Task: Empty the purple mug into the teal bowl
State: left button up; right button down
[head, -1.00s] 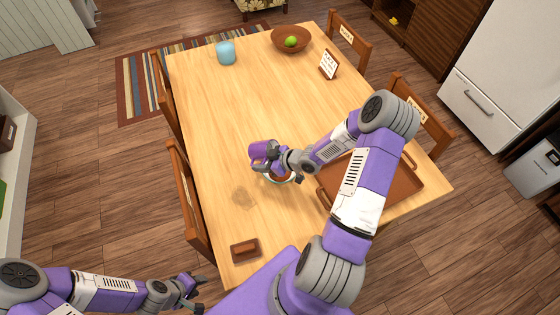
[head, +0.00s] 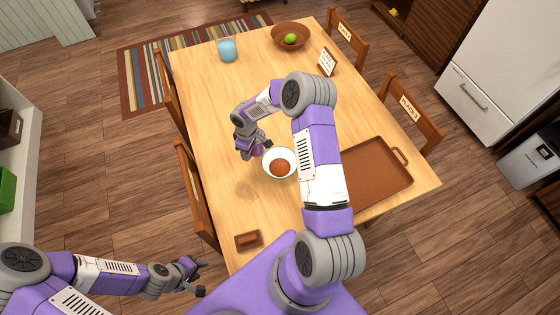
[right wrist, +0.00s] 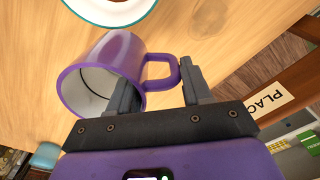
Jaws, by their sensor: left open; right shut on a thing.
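The teal bowl (head: 267,155), white inside with a teal rim, stands on the table with a brown-orange fill in it. Its edge also shows at the top of the right wrist view (right wrist: 140,18). My right gripper (right wrist: 160,88) is shut on the purple mug (right wrist: 125,52), at its handle side. The mug is tipped over, and its visible white inside looks empty apart from a dark line. In the head view the mug (head: 259,151) is partly hidden by my right gripper (head: 256,143), just left of the bowl. My left gripper (head: 198,277) is open and empty, off the table's front-left side.
A brown tray (head: 372,180) lies on the table at right. A small brown block-like object (head: 248,240) is near the front. A blue cup (head: 228,50), a wooden bowl (head: 276,32) with a green fruit and a sign (head: 327,62) stand further back. Chairs line both sides.

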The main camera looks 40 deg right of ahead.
jog(key=shift+f, duration=0.2)
jog(key=shift+a, duration=0.1)
jog(key=shift+r+p, duration=0.55)
jog(key=shift+r, duration=0.1)
jog(key=shift+r+p, duration=0.7)
jog(key=shift+r, duration=0.8)
pick_arm(q)
jog(key=shift+r, duration=0.85)
jog(key=shift+f, duration=0.15)
pick_arm(e)
jog(key=shift+f, duration=0.1)
